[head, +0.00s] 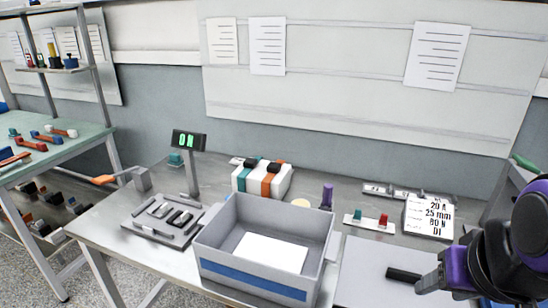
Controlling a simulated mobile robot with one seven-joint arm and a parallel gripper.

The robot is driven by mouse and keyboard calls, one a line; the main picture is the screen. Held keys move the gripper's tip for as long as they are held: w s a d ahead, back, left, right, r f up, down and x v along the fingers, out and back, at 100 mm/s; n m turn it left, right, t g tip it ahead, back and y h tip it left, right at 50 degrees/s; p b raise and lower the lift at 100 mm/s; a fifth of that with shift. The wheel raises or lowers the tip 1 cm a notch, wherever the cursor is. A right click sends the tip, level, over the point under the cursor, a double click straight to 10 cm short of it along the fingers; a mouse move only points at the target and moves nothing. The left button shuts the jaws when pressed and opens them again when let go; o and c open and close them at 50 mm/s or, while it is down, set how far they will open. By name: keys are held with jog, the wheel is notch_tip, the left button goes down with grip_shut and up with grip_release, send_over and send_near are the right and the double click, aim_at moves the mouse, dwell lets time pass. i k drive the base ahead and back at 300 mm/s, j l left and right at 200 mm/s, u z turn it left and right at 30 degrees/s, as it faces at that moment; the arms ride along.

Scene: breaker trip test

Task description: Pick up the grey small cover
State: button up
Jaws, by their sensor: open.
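A grey rack (139,229) on the left part of the metal bench holds several small grey and dark pieces (180,217). One may be the grey small cover, but they are too small to tell which. My gripper (408,281) is at the lower right, open, its dark fingers pointing left above a flat grey panel (365,262). It is far from the rack and holds nothing that I can see. The grey bin and the panel lie between them.
A grey bin (214,243) with a blue stripe and a white sheet inside stands at the front middle.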

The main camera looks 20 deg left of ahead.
aim_at(166, 208)
jog(key=u, duration=1.65)
jog(key=z, duration=1.2)
jog(key=j+z, duration=0.35)
jog(key=z, duration=0.15)
jog(key=j+z, duration=0.3)
jog(key=z, duration=0.15)
jog(key=k+j+z, duration=0.15)
jog(key=j+z, duration=0.2)
jog(key=k+j+z, duration=0.2)
jog(key=z, duration=0.15)
jog(key=k+j+z, duration=0.55)
jog(key=k+j, duration=0.55)
jog(key=k+j+z, duration=0.1)
jog(key=k+j, duration=0.45)
jog(key=k, duration=0.3)
